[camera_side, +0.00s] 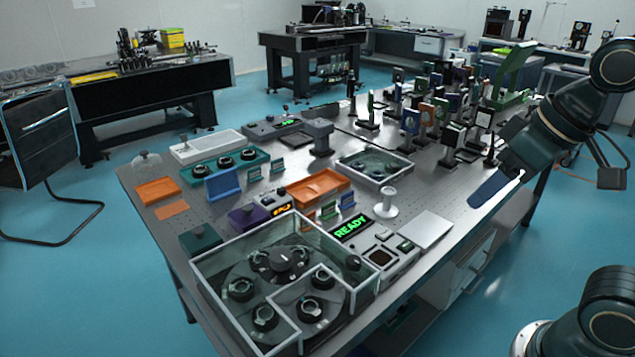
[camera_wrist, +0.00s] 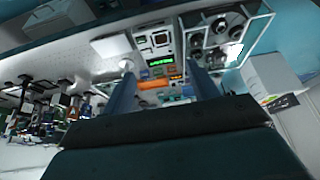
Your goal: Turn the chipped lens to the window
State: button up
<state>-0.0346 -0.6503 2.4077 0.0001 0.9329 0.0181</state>
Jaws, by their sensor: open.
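A dark round carousel (camera_side: 232,271) carries several black-ringed lens holders (camera_side: 240,289) and a black central knob (camera_side: 287,258). It sits inside a clear-walled, white-edged enclosure (camera_side: 222,243) at the table's near end. A stepped white-edged cutout (camera_side: 292,283) shows at the enclosure's near right; I cannot tell for sure that it is the window. No chip is discernible on any lens. My gripper (camera_side: 500,187) is open and empty, above the table's right side, away from the carousel.
A grey device with a green "READY" display (camera_side: 350,228) stands beside the enclosure. A white spool-shaped stand (camera_side: 386,204) and a flat light plate (camera_side: 425,229) lie between it and my gripper. Orange trays (camera_side: 318,186) are behind. Mounted optics (camera_side: 410,120) crowd the far right.

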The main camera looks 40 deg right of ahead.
jog(key=w+a+r+g, duration=0.2)
jog(key=w+a+r, duration=0.15)
jog(key=w, duration=0.45)
jog(key=n+g, duration=0.2)
jog(key=g, duration=0.1)
send_over(281, 255)
notch_tip(281, 255, down, 8)
jog(key=shift+r, duration=0.15)
jog(key=shift+w, duration=0.1)
notch_tip(281, 255, down, 14)
jog(key=shift+r, duration=0.1)
grip_shut()
